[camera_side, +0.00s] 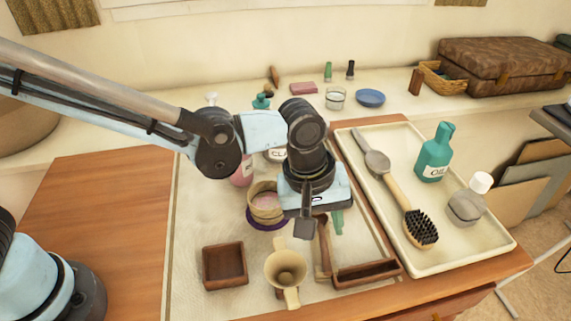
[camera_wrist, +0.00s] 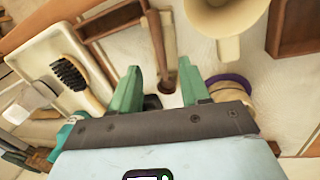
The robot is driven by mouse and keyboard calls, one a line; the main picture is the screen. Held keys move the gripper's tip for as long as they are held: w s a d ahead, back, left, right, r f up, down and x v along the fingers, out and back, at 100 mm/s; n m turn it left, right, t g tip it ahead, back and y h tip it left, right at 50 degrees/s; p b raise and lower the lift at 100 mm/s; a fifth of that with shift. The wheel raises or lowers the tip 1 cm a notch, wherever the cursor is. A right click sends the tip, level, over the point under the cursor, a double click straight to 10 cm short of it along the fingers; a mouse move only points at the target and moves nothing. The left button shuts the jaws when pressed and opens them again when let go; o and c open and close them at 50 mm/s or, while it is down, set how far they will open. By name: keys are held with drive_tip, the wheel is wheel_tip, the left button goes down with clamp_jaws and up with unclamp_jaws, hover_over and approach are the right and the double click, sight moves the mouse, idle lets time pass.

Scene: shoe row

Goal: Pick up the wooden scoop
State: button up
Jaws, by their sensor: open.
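The wooden scoop (camera_side: 323,250), slim and dark brown, lies on the pale mat (camera_side: 205,225), beside a long brown tray (camera_side: 366,273). In the wrist view the scoop (camera_wrist: 157,40) runs down from the top centre, its near end between my fingers. My gripper (camera_side: 320,222) is open above the scoop's far end in the side view and partly covers it. In the wrist view my gripper (camera_wrist: 162,88) shows two green fingers, one on each side of that end. I see no contact, and the height gap is hard to judge.
A beige handled cup (camera_side: 286,268) stands close left of the scoop, with a square brown box (camera_side: 224,265) farther left. A stacked bowl (camera_side: 265,203) on a purple ring is behind. A cream tray (camera_side: 455,262) holds a brush (camera_side: 420,230) and bottles at right.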

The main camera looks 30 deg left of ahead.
sight(323, 241)
drive_tip(key=shift+w+d+f, duration=0.1)
drive_tip(key=shift+w+f, duration=0.1)
drive_tip(key=shift+f, duration=1)
drive_tip(key=shift+w+d+f, duration=0.1)
drive_tip(key=shift+w+f, duration=0.05)
drive_tip(key=shift+f, duration=1)
clamp_jaws()
